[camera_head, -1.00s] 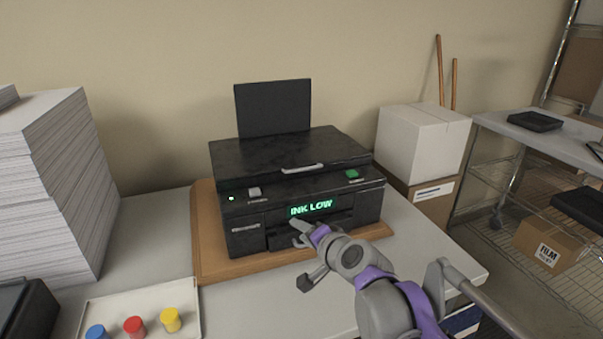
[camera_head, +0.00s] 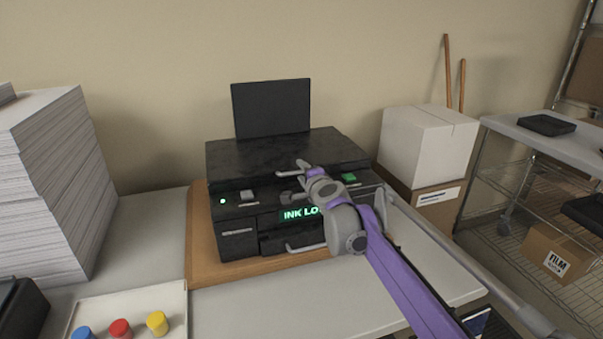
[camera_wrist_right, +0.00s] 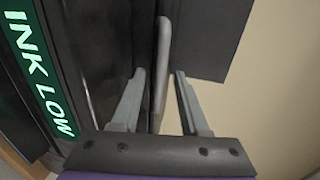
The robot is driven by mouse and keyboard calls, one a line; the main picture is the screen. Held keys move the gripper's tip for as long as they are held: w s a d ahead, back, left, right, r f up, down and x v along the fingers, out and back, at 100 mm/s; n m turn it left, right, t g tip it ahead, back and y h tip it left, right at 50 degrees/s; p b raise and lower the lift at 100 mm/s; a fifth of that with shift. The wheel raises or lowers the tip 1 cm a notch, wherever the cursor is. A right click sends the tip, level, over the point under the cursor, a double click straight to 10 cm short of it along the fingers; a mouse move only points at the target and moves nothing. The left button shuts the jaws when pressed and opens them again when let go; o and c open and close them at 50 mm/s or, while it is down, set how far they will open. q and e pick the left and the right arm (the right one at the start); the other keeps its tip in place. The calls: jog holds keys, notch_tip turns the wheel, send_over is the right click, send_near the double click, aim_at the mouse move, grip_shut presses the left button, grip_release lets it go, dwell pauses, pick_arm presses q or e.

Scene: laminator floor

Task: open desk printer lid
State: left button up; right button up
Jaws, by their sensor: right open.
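The black printer (camera_head: 225,210) stands on a wooden board on the desk, its lid (camera_head: 235,155) lying shut. A green "INK LOW" display (camera_head: 297,214) is lit on its front, partly covered by my arm, and shows in the right wrist view (camera_wrist_right: 38,75). My right gripper (camera_head: 294,181) is at the front edge of the lid. In the right wrist view the open fingers (camera_wrist_right: 159,75) have the pale lid handle (camera_wrist_right: 163,55) between them, with gaps showing on both sides. In the head view the gripper largely hides this handle. My left gripper is not in view.
A tall paper stack (camera_head: 45,190) stands at left. A white tray (camera_head: 170,300) with blue, red and yellow pots lies at front left. An upright black panel (camera_head: 271,107) rises behind the lid. White and brown boxes (camera_head: 425,145) and a wire shelf stand at right.

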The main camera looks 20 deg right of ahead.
jog(key=shift+w, duration=0.4)
jog(key=shift+c, duration=0.3)
grip_shut()
dwell(0.9)
